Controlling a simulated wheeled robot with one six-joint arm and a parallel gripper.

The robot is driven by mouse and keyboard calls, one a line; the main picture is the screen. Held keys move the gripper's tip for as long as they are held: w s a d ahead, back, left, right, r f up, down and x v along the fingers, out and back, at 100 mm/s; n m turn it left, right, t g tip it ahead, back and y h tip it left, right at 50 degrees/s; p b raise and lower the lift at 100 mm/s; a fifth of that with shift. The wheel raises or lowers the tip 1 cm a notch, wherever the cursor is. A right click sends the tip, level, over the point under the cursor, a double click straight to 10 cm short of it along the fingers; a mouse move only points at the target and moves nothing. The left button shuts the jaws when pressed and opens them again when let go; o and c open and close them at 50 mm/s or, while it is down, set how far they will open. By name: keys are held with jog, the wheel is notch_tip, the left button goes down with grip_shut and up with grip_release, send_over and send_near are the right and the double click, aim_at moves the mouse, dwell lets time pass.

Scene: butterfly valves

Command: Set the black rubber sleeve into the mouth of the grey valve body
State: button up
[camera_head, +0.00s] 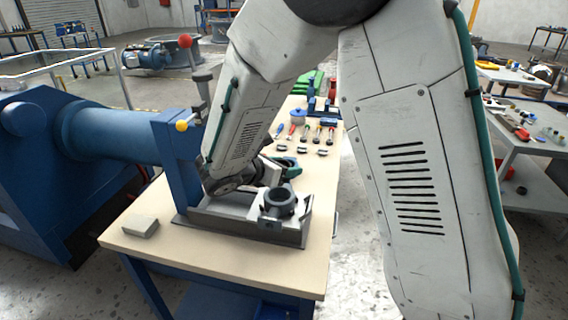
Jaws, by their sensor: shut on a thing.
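My gripper (270,193) is at the end of my arm, low over the workbench, and shows only in part beside the dark wrist flange. It is shut on the black rubber sleeve (280,203), a small dark ring. The ring shows at the top of the grey valve body (270,223), a light block-like part at the right end of a grey tray. The sleeve appears upright, with its opening facing up. I cannot tell whether it is seated in the mouth or just above it; the contact is too small to see.
The grey tray (222,222) lies on the pale workbench (185,255). A blue post (180,160) stands at its left, and a small grey block (140,226) lies near the front left. Several hand tools (305,132) and a green part (288,166) lie behind. The bench front is mostly clear.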

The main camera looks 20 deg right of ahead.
jog(key=shift+f, duration=2.55)
jog(key=shift+s+a+f, duration=0.1)
jog(key=shift+a+f, duration=0.05)
jog(key=shift+f, duration=0.65)
dwell(0.3)
jog(key=o, duration=1.1)
jog(key=shift+c, duration=0.2)
jog(key=shift+r, duration=3.55)
